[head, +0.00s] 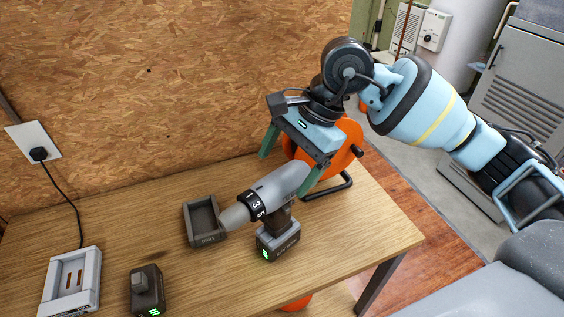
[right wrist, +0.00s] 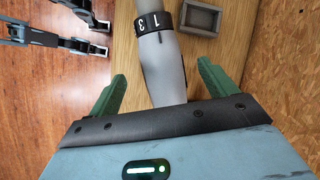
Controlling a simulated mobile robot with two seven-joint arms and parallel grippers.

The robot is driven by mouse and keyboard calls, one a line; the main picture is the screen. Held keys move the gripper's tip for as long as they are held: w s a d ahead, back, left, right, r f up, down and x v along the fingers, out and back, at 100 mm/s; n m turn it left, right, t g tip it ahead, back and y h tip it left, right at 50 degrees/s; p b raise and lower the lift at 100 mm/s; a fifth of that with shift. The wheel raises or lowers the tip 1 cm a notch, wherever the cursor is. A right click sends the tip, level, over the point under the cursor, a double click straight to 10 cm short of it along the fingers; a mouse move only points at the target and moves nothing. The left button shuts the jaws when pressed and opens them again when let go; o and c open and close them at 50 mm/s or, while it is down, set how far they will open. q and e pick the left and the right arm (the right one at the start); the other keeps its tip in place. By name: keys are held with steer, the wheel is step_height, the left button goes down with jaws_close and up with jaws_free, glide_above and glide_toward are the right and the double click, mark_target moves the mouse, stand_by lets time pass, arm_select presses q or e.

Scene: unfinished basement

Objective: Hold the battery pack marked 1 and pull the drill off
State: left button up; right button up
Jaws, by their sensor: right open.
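The grey drill (head: 272,186) stands upright on its battery pack (head: 278,243) on the wooden table, its nose to the left. The pack has a green light; I cannot read a mark 1 on it. A second, loose battery pack (head: 147,290) stands at the front left, also with a green light. My right gripper (head: 291,165) is open at the rear of the drill body, with a green finger on each side. In the right wrist view the drill (right wrist: 165,70) lies between the spread fingers with gaps on both sides.
A dark open tray (head: 187,225) sits by the drill's nose. A pale charger (head: 72,285) is at the left, its cord running to a wall socket (head: 33,142). An orange reel (head: 345,150) stands behind my right gripper. The table's right end (head: 385,235) is clear.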

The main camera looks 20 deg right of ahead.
mark_target(269, 194)
steer(key=shift+x, duration=3.9)
